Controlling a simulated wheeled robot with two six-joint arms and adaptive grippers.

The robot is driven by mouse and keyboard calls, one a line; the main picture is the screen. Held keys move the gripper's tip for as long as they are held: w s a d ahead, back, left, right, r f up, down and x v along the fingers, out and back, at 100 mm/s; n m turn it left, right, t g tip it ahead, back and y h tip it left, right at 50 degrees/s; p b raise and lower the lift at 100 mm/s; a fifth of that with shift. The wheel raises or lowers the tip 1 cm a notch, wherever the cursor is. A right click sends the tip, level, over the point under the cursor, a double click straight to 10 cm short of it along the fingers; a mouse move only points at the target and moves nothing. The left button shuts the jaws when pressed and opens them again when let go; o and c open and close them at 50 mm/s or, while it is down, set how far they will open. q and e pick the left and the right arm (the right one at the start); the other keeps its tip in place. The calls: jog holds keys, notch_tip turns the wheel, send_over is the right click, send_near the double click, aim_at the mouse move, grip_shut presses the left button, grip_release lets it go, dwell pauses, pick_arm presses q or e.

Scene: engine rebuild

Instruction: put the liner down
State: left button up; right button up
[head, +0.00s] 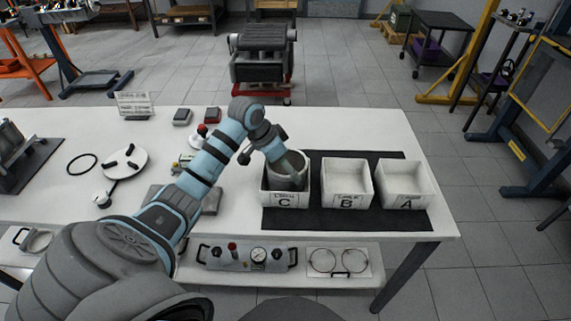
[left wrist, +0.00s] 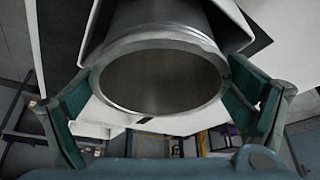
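The liner (head: 292,166) is a grey metal cylinder. In the head view its lower part is hidden behind the front wall of the white bin marked C (head: 286,199), and its rim shows above the walls. In the left wrist view the liner (left wrist: 160,80) shows its round open end, with white bin walls around it. My left gripper (head: 277,146) is over bin C. Its green pads (left wrist: 160,88) lie against opposite sides of the liner's rim. Whether the liner touches the bin floor is hidden. My right gripper is out of view.
White bins B (head: 347,201) and A (head: 404,201) stand right of bin C on a black mat (head: 330,222), both looking empty. A white disc (head: 122,163), a black ring (head: 82,164) and small items lie on the left of the table. A shelf (head: 336,282) below holds a gauge panel and rings.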

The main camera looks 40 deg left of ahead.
pick_arm(q)
jog(key=shift+r, duration=0.1)
jog(key=p+v, duration=0.2)
jog(key=v, duration=1)
jog(key=shift+d, duration=0.15)
